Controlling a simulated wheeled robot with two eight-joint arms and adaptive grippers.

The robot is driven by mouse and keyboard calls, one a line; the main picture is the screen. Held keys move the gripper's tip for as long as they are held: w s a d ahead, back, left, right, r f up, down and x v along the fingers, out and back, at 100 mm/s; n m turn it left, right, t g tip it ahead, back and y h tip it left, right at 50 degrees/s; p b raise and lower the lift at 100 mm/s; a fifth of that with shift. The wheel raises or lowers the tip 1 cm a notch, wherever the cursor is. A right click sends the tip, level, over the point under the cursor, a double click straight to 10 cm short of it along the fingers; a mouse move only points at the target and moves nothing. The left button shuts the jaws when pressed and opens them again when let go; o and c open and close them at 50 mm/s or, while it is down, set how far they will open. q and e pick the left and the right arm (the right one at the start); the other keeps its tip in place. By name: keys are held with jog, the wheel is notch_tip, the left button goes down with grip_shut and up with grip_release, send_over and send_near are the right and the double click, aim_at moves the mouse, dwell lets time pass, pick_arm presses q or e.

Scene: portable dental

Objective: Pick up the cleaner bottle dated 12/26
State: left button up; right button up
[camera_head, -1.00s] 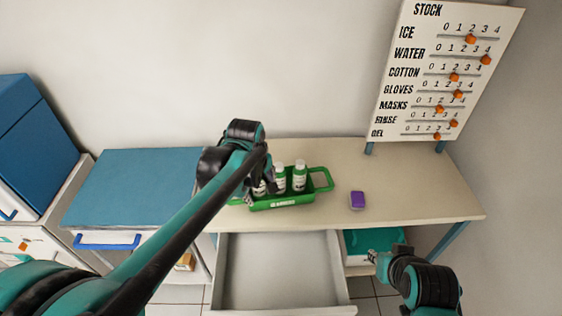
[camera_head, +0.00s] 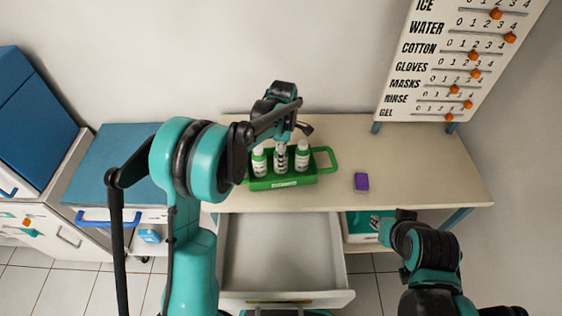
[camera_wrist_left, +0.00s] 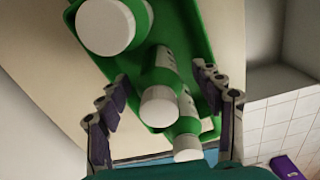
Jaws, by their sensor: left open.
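A green caddy (camera_head: 285,183) on the counter holds three white-capped bottles with green and white labels: a left bottle (camera_head: 259,161), a middle bottle (camera_head: 281,160) and a right bottle (camera_head: 302,157). Their dates are too small to read. My left gripper (camera_head: 290,132) is open just above the caddy. In the left wrist view, its fingers (camera_wrist_left: 165,112) are spread either side of a bottle with a white cap (camera_wrist_left: 160,106); I cannot tell whether they touch it. A large near cap (camera_wrist_left: 105,26) and a smaller cap (camera_wrist_left: 187,147) also show. My right gripper (camera_head: 385,231) is low at the counter's front right.
A purple block (camera_head: 361,182) lies right of the caddy on the counter (camera_head: 420,180). An open, empty-looking drawer (camera_head: 280,250) juts out below. A stock board (camera_head: 445,70) stands at the back right. The counter's right part is mostly clear.

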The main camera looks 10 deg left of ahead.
pick_arm(q)
jog(key=f, duration=0.1)
jog(key=f+b, duration=0.1)
jog(key=f, duration=0.1)
jog(key=f+b, duration=0.1)
jog(key=shift+w+a+f, duration=0.15)
jog(key=shift+a+f, duration=0.15)
jog(key=shift+f, duration=0.05)
jog(key=shift+r, duration=0.1)
jog(key=c, duration=1.4)
